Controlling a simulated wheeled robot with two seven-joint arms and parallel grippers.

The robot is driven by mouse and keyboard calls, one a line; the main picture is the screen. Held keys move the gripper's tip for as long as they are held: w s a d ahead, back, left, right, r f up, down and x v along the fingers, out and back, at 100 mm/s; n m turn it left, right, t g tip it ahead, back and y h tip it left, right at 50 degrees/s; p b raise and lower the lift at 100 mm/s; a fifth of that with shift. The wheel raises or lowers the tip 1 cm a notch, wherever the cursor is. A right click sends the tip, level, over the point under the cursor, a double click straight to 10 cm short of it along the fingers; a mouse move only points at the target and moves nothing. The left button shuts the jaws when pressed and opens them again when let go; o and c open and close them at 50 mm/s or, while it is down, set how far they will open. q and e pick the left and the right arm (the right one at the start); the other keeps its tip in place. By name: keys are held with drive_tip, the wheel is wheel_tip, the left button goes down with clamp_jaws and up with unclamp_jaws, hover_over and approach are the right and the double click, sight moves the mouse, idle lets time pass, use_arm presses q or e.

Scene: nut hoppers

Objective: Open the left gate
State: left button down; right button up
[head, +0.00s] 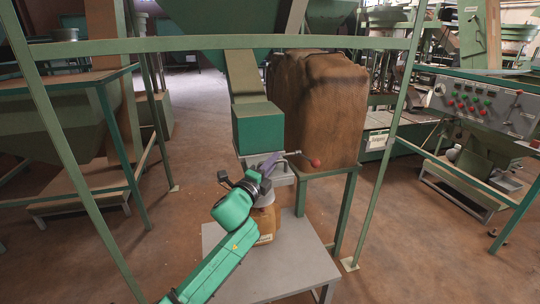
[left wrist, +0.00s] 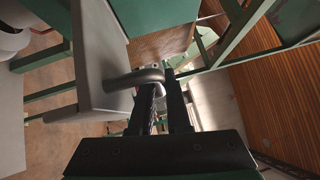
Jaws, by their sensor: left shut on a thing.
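The left gate is a grey metal slide (head: 283,177) under the green hopper outlet (head: 258,127). In the left wrist view its grey plate (left wrist: 98,55) stands upright in the picture, with a bent grey handle (left wrist: 136,78) sticking out. My left gripper (head: 270,164) reaches up to the gate from below. In the left wrist view its two dark fingers (left wrist: 168,103) are shut on the handle. How far the gate is open cannot be told. A rod with a red ball (head: 315,163) shows just right of the outlet. My right gripper is not in view.
A brown bag (head: 265,222) stands on the grey table (head: 290,262) below the outlet, partly behind my left arm. A large brown block (head: 320,105) sits on a green stand at right. Green frame posts (head: 385,150) stand close by. A control panel (head: 488,106) is far right.

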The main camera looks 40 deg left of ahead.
use_arm(q)
drive_tip(key=shift+s+d, duration=0.45)
drive_tip(key=shift+d, duration=0.2)
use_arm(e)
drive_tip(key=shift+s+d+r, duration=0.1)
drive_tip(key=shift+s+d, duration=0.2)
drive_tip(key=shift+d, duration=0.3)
use_arm(q)
drive_tip(key=shift+a, duration=0.1)
drive_tip(key=c, duration=0.9)
unclamp_jaws()
drive_tip(key=shift+w, duration=0.1)
drive_tip(key=b+v, duration=0.2)
drive_tip(key=v, duration=1.2)
drive_tip(key=shift+s, duration=0.25)
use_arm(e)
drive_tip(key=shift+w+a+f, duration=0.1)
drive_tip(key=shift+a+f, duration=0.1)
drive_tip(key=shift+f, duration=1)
